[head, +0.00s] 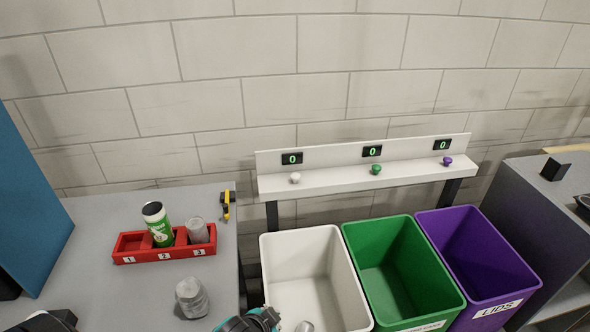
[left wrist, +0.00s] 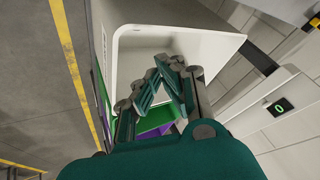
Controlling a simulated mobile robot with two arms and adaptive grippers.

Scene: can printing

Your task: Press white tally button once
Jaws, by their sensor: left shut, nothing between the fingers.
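The white tally button (head: 295,178) sits at the left end of a white shelf (head: 350,179), below a counter display (head: 292,159) reading 0. A display reading 0 (left wrist: 283,107) also shows at the right of the left wrist view, where I cannot make out the white button. My left gripper (left wrist: 168,68) is shut and empty, over the white bin in that view. Part of its teal body (head: 255,321) shows at the bottom edge of the head view, well below and in front of the button, not touching it. My right gripper is not in view.
White (head: 274,268), green (head: 352,239) and purple (head: 430,226) bins stand below the shelf. Green (head: 376,169) and purple (head: 447,161) buttons share the shelf; their displays read 0. The left table (head: 95,218) holds a red rack (head: 132,243) with cans and a loose grey can (head: 191,297).

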